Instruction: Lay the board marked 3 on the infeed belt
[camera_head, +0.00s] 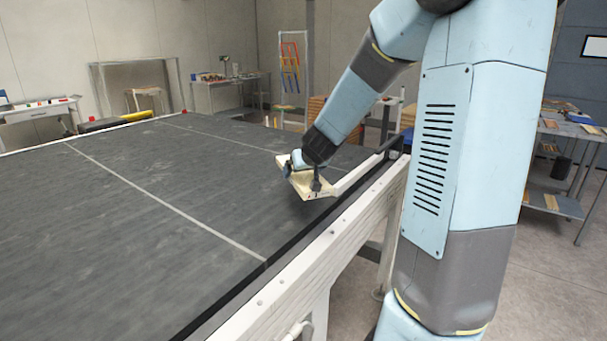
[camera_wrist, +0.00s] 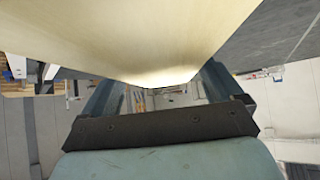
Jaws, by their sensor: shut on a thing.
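My gripper (camera_head: 303,174) is shut on a pale wooden board (camera_head: 300,184). It holds the board near the right edge of the dark grey infeed belt (camera_head: 140,215), by the white side rail. I cannot tell whether the board touches the belt or hangs a little above it. In the wrist view the board (camera_wrist: 150,35) fills the upper middle and hides much of the scene behind. The belt (camera_wrist: 287,38) shows at the upper right there. No number can be read on the board.
The white side rail (camera_head: 285,290) runs along the belt's near right edge. Pale lines cross the belt, and its wide surface to the left looks clear. A table with boards (camera_head: 570,128) stands at the right. Benches (camera_head: 40,112) stand along the back wall.

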